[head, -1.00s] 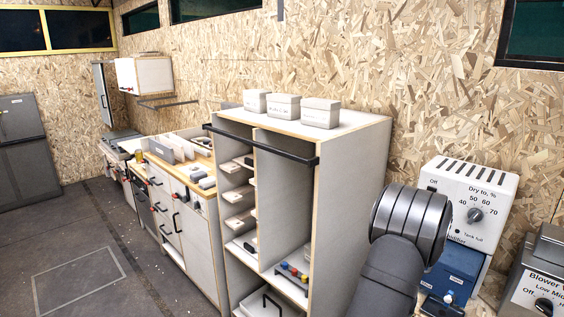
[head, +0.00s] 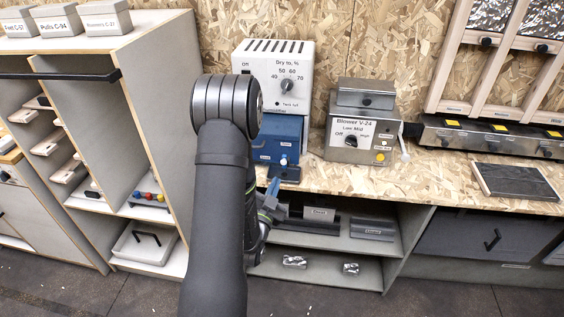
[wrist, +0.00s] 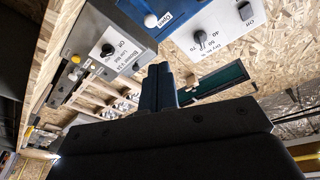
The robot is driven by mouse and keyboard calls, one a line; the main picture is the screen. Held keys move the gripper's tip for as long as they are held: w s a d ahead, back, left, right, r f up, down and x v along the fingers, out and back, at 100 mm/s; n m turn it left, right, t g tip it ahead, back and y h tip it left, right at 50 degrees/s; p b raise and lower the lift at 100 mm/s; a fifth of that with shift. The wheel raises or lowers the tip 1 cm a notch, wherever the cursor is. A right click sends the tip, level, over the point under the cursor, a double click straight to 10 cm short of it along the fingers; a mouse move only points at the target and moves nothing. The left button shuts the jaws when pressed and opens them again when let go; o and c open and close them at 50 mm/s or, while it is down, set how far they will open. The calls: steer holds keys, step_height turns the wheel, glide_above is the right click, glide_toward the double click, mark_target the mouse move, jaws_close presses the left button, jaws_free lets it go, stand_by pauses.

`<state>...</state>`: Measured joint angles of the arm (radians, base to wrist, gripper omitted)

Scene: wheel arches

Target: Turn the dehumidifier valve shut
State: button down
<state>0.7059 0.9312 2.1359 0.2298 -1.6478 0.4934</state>
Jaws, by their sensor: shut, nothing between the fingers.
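The dehumidifier (head: 272,72) is a white box with a "Dry to, %" dial (head: 287,87), standing on a blue lower unit (head: 272,138) on the bench. A small white-tipped valve knob (head: 283,161) is at the lower front of the blue unit. In the wrist view the valve knob (wrist: 151,20) sits beside a label reading "Open". My gripper (head: 272,187) is below and just in front of the blue unit, near the bench edge. Its blue fingers (wrist: 158,82) are shut and empty, apart from the knob. My arm hides part of the dehumidifier's left side.
A grey blower unit (head: 362,125) with a dial and a yellow button stands right of the dehumidifier. The bench (head: 335,178) has bare room in front of it. A shelf cabinet (head: 160,60) stands at left. Open shelves (head: 330,270) with small items lie below the bench.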

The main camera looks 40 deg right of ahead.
mark_target(284, 163)
steer(key=w+d+r+m+h, duration=0.25)
steer(key=d+m, duration=0.25)
steer(key=d, duration=0.5)
steer(key=shift+g+y, duration=0.45)
steer(key=shift+g, duration=0.05)
steer(key=shift+w+a+f, duration=0.35)
steer(key=shift+w+f, duration=0.3)
steer(key=shift+w, duration=0.15)
steer(key=shift+w+a+f, duration=0.3)
steer(key=shift+w+f, duration=0.35)
steer(key=shift+w, duration=0.15)
